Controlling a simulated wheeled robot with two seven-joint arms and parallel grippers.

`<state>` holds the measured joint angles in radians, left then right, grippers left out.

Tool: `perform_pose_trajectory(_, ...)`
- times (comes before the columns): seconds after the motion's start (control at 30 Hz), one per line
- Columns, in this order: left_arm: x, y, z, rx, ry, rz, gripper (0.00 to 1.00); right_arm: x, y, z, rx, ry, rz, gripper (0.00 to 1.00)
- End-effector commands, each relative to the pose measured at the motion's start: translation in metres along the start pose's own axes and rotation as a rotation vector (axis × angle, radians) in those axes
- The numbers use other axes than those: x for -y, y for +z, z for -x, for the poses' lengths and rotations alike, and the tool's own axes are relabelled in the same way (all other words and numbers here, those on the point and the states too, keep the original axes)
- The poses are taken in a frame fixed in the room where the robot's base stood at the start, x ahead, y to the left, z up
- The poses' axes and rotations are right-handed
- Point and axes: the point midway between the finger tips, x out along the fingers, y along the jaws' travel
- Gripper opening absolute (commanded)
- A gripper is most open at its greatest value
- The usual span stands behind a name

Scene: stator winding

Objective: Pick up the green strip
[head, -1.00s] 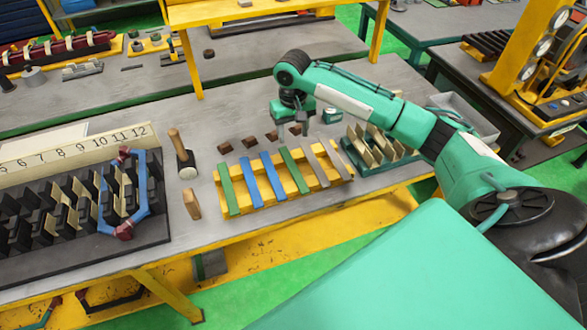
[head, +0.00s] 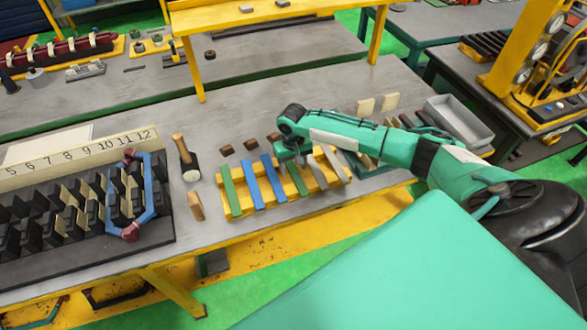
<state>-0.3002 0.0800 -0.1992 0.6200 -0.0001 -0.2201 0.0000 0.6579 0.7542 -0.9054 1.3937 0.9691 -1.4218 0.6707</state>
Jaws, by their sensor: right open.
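A yellow rack (head: 285,197) on the grey table holds several flat strips side by side. A green strip (head: 230,191) lies at its left end, followed by two blue strips (head: 253,187). A second green strip (head: 298,181) lies right of the blue ones, its far end partly covered by my right gripper. Grey strips (head: 317,173) lie at the right end. My right gripper (head: 292,161) is open, low over the far end of the second green strip. I cannot tell whether it touches the strip. My left gripper is out of view.
A mallet (head: 186,158) and a wooden block (head: 196,206) stand left of the rack. The black slotted stator (head: 90,238) with a numbered board (head: 85,150) fills the left. Small brown blocks (head: 226,150) sit behind the rack. A grey tray (head: 458,122) is at the right.

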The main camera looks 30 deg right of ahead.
Motion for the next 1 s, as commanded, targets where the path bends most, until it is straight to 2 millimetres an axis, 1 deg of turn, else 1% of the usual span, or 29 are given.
perform_pose_trajectory(0.2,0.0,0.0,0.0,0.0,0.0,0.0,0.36,0.0,0.0,-0.002,0.0,0.0,0.0,0.53)
perform_pose_trajectory(0.27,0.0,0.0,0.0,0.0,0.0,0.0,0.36,0.0,0.0,-0.002,0.0,0.0,0.0,0.43)
perform_pose_trajectory(0.4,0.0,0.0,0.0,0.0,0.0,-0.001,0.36,0.0,0.0,-0.001,-0.001,0.0,0.0,0.15)
perform_pose_trajectory(0.47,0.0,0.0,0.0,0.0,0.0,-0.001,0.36,0.0,0.0,-0.001,-0.001,0.0,0.0,0.04)
perform_pose_trajectory(0.5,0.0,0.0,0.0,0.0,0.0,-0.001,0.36,0.0,0.0,-0.001,-0.001,-0.001,0.0,0.0)
perform_pose_trajectory(0.8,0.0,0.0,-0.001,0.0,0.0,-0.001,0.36,0.0,-0.001,0.002,-0.002,-0.001,0.001,0.0)
perform_pose_trajectory(0.93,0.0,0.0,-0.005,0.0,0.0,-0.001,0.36,0.0,-0.001,0.011,-0.003,-0.002,0.001,0.0)
perform_pose_trajectory(1.0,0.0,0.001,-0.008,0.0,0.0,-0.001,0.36,0.001,-0.001,0.021,-0.005,-0.003,0.002,0.0)
